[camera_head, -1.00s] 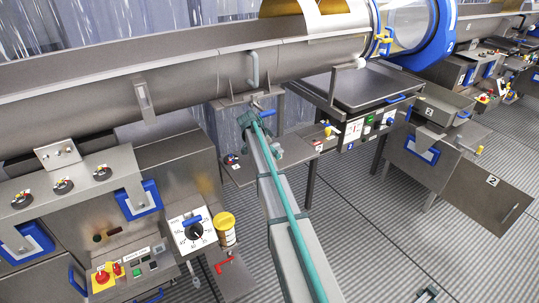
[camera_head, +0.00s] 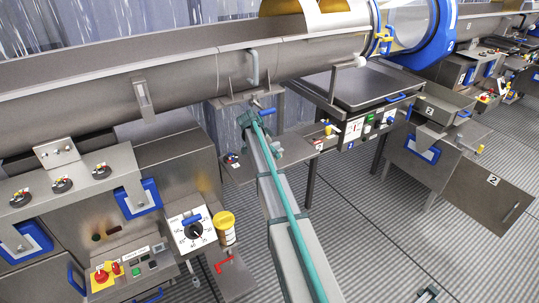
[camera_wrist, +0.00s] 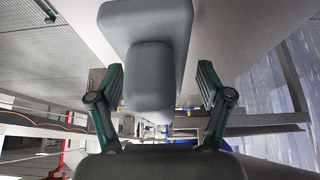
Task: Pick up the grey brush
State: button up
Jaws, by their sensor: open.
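In the wrist view, a smooth grey object with rounded edges (camera_wrist: 150,75) fills the upper middle, between and beyond my fingers. It may be the grey brush; only part of it shows, and no bristles are visible. My gripper (camera_wrist: 160,90) is open, with one teal finger on each side of this object and a gap to each finger. In the head view, my gripper (camera_head: 260,132) is at the far end of my arm, by the small shelf below the long steel trough. I cannot make out the brush in the head view.
The steel trough (camera_head: 190,72) runs above my gripper. A steel shelf (camera_head: 240,174) is close on its left, a control table (camera_head: 360,90) on its right. A control panel (camera_head: 140,262) and a yellow-lidded jar (camera_head: 226,228) stand at the left.

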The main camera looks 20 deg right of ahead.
jog(key=c, duration=1.3)
jog(key=shift+r, duration=0.15)
